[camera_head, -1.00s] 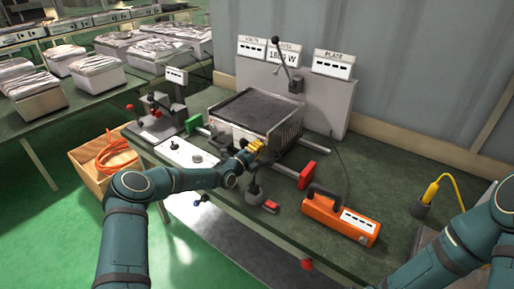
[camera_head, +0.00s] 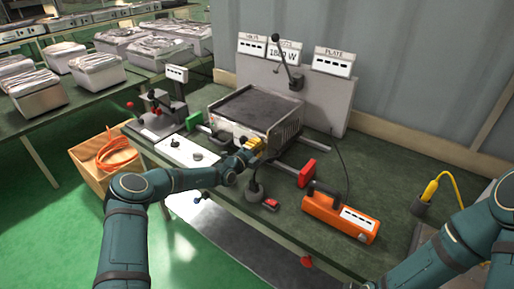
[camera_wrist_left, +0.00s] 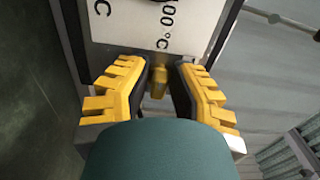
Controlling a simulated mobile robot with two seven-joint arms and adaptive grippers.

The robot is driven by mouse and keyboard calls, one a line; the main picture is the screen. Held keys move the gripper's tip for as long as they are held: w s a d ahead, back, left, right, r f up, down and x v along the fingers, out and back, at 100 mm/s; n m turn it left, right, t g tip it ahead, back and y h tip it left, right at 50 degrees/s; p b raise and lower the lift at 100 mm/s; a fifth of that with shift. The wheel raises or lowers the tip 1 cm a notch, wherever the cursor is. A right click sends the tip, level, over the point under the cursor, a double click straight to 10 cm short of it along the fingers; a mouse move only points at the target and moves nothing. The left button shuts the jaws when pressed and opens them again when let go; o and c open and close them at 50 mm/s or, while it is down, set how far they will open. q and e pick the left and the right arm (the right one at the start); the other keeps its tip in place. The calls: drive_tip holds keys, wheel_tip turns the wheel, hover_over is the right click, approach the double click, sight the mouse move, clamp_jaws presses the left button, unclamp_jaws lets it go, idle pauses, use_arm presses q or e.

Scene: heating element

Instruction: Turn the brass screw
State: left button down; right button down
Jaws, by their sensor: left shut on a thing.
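The brass screw (camera_wrist_left: 159,82) shows in the left wrist view as a small brass piece between my yellow fingers, in front of a pale panel marked in °C. My left gripper (camera_wrist_left: 160,90) is shut on it, with the dark finger pads on either side. In the head view my left gripper (camera_head: 254,147) is at the front face of the grey heating unit (camera_head: 253,108) with a dark flat top. The screw is hidden there behind the fingers. Only part of my right arm shows at the lower right; its gripper is out of the picture.
An orange tool (camera_head: 341,215) lies right of my left gripper, near a red block (camera_head: 307,173). A white panel (camera_head: 187,152) with knobs is to the left. A lever post (camera_head: 281,62) and signs stand behind. The green bench top (camera_head: 385,165) is clear at the back right.

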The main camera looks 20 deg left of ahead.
use_arm(q)
drive_tip(key=c, duration=1.1)
unclamp_jaws()
drive_tip(key=shift+d+r, duration=0.1)
drive_tip(key=shift+r, duration=0.15)
drive_tip(key=shift+o, duration=0.6)
drive_tip(key=shift+w+f, duration=0.15)
drive_tip(key=v, duration=1.2)
